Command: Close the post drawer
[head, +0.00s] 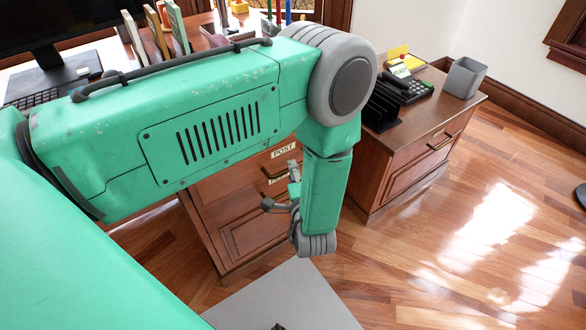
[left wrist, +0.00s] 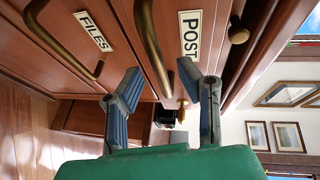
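The post drawer front (left wrist: 170,20) is brown wood with a white POST label (left wrist: 190,33) and a curved brass handle (left wrist: 150,45). In the head view the POST label (head: 284,152) shows just beyond my left gripper (head: 280,190), and my arm hides much of the drawer. In the left wrist view my left gripper (left wrist: 160,80) is open, its two fingers pointing at the drawer front. The near end of the brass handle lies between the fingers in the picture; I cannot tell whether they touch it. How far the drawer stands out is unclear. My right gripper is out of view.
The drawer with the FILES label (left wrist: 93,31) and its own handle (left wrist: 60,45) is below. A brass knob (left wrist: 238,30) sits above. A second drawer pedestal (head: 415,160) carries a phone (head: 405,88) and grey cup (head: 464,78).

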